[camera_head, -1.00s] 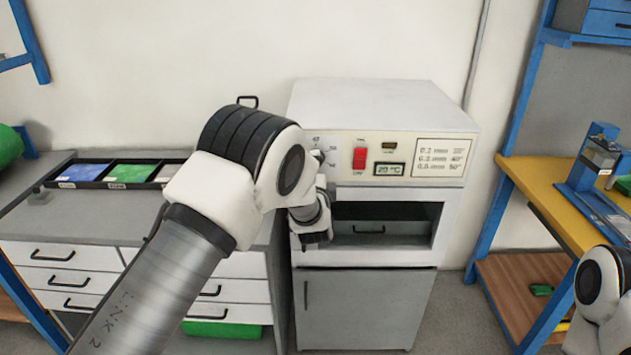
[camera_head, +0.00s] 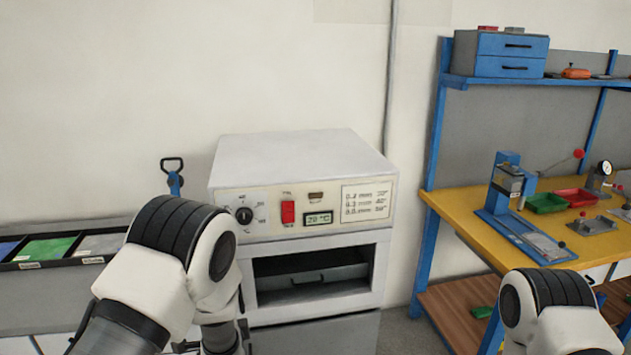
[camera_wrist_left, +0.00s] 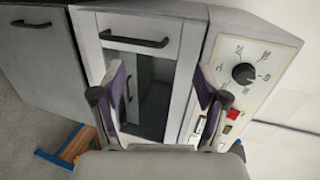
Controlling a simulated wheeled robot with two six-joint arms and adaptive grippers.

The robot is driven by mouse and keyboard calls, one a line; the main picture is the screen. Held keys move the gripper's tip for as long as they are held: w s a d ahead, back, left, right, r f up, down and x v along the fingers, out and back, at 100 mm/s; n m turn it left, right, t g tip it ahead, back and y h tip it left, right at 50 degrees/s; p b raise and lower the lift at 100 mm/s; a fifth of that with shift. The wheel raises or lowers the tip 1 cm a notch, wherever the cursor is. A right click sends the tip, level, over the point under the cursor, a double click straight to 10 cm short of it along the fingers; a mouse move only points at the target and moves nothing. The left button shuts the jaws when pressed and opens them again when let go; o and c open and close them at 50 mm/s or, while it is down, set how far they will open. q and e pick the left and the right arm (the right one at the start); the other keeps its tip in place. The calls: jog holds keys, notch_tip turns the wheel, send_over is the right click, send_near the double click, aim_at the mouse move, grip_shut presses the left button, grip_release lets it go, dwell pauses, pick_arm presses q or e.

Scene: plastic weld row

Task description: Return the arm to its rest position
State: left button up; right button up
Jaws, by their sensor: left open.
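My left arm (camera_head: 170,265) is at the lower left of the head view, in front of the white oven (camera_head: 300,165). Its gripper is not clearly visible there. In the left wrist view my left gripper (camera_wrist_left: 160,95) is open, with nothing between its two purple-padded fingers. It faces the oven front, apart from the black dial (camera_wrist_left: 244,73). The dial also shows in the head view (camera_head: 243,215). My right arm (camera_head: 550,310) shows only its upper links at the lower right; its gripper is out of frame.
The oven has a red switch (camera_head: 288,211), a display reading 20 °C (camera_head: 318,217) and an open chamber with a grey handled tray (camera_head: 330,277). A yellow bench (camera_head: 450,205) with tools stands to the right. Colored bins (camera_head: 48,248) sit at left.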

pick_arm(q)
jog(key=s+a+f+n+g+h, duration=0.3)
jog(key=s+f+g, duration=0.4)
jog(key=s+f, duration=1.05)
jog(key=s+d+f+n+g+h, duration=0.1)
jog(key=s+n+g, duration=0.2)
jog(key=s, duration=0.8)
jog(key=s+d+f+n+g+h, duration=0.1)
jog(key=s+n+g, duration=0.3)
jog(key=s+n, duration=0.4)
jog(key=s+d+f, duration=0.1)
jog(key=s, duration=0.2)
